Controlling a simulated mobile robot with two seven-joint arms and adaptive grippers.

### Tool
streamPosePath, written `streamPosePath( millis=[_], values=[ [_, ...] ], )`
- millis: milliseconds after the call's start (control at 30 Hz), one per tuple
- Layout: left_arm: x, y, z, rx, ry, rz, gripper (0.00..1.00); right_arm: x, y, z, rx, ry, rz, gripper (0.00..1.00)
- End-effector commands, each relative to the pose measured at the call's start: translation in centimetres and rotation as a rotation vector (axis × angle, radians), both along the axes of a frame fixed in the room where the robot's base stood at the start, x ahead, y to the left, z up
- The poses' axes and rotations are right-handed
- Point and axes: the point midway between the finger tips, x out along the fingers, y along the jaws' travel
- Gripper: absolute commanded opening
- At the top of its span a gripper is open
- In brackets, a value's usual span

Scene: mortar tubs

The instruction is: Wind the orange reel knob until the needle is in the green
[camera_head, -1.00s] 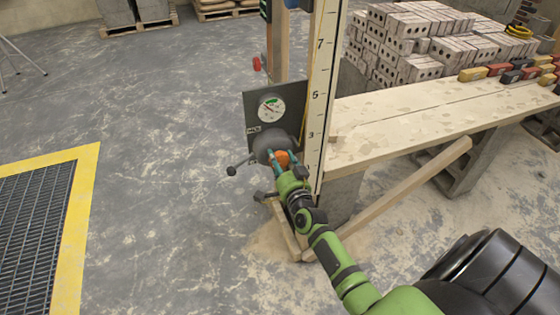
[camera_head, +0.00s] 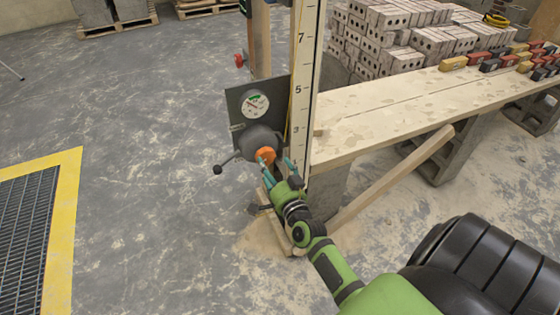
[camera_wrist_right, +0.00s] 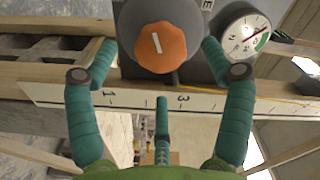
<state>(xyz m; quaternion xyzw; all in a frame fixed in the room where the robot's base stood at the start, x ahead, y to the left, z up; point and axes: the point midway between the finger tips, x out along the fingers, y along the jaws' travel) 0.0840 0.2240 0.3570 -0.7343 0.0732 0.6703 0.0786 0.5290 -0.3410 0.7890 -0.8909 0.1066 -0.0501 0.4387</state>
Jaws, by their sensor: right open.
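The orange reel knob (camera_head: 265,155) sits on the front of a dark round reel (camera_head: 262,141) under the gauge (camera_head: 255,104). My right gripper (camera_head: 277,166) is open just below and right of the knob, with nothing held. In the right wrist view the orange knob (camera_wrist_right: 160,47) shows whole, beyond and between the spread teal fingers (camera_wrist_right: 160,60), apart from them. The gauge dial (camera_wrist_right: 243,36) there has a green patch; the needle seems to point beside it, but it is too small to be sure. My left gripper is not in view.
A tall numbered scale board (camera_head: 303,90) stands right of the reel. A dark crank arm with a ball end (camera_head: 218,169) sticks out left. A plank bench (camera_head: 400,115) and a slanted wooden brace (camera_head: 395,180) lie to the right. The floor at left is open.

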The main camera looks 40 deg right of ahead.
Motion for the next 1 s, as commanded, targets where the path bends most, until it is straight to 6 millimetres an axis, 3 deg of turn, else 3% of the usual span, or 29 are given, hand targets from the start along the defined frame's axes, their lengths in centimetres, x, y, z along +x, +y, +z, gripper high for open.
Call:
streamPosePath(
  millis=[200, 400, 1000],
  values=[
    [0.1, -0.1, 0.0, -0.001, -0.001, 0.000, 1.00, -4.4, 1.0, 0.0, 0.001, 0.002, 0.000, 0.82],
    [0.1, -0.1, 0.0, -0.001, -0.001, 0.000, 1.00, -6.3, 1.5, 0.1, 0.001, 0.000, 0.000, 0.82],
    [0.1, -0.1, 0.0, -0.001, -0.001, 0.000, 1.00, -6.6, 1.6, 0.1, 0.002, -0.002, 0.000, 0.82]
  ],
)
